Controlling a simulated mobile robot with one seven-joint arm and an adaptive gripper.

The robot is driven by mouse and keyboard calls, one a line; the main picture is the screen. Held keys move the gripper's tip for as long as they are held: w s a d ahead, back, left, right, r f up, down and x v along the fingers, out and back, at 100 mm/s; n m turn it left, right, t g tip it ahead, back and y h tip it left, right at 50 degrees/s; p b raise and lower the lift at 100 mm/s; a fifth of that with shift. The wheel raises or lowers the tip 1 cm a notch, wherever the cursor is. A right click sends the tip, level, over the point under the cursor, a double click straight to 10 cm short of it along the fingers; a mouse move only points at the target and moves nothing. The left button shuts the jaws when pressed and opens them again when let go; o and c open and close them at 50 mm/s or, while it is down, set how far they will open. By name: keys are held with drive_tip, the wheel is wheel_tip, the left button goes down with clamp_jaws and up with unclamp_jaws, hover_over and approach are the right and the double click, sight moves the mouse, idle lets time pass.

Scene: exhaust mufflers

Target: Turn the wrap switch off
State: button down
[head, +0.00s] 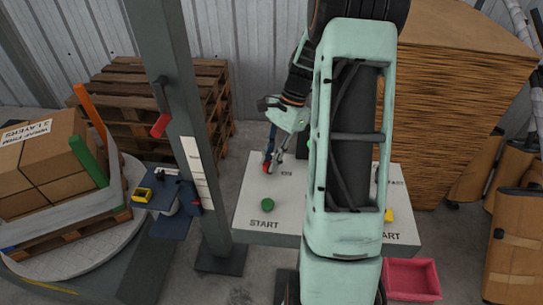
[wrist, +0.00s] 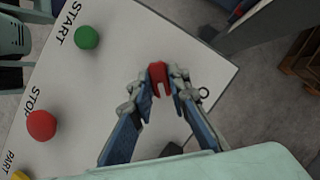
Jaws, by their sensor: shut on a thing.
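The white control panel (head: 245,222) stands in front of me, with a green START button (head: 267,205) and an "ON" label near its back left. The red wrap switch (wrist: 159,78) shows between the two fingertips of my gripper (wrist: 163,80) in the wrist view. The gripper is shut on it. In the head view, my gripper (head: 273,160) reaches down at the panel's back left corner, and only a bit of red (head: 266,167) shows by its fingers. My fingers hide most of the switch, and I cannot tell its setting.
A red STOP button (wrist: 41,125) and a yellow button (wrist: 20,175) sit on the same panel. My arm covers the panel's middle in the head view. A grey column (head: 190,120) with a red-handled lever stands left. A pink bin (head: 410,280) lies front right.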

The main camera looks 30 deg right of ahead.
drive_tip(key=n+g, duration=0.1)
drive_tip(key=n, duration=0.1)
drive_tip(key=n+p, duration=0.1)
drive_tip(key=n, duration=0.1)
drive_tip(key=shift+w+a+n+g+h, duration=0.1)
drive_tip(key=shift+w+n+g+h, duration=0.05)
drive_tip(key=shift+n+g+h, duration=0.2)
drive_tip(key=shift+w+n+g+h, duration=0.1)
drive_tip(key=shift+n+g+h, duration=0.4)
drive_tip(key=shift+n, duration=1.35)
drive_tip(key=c, duration=1.8)
unclamp_jaws()
drive_tip(key=shift+c, duration=0.2)
drive_tip(key=v, duration=1.2)
drive_tip(key=shift+a, duration=0.2)
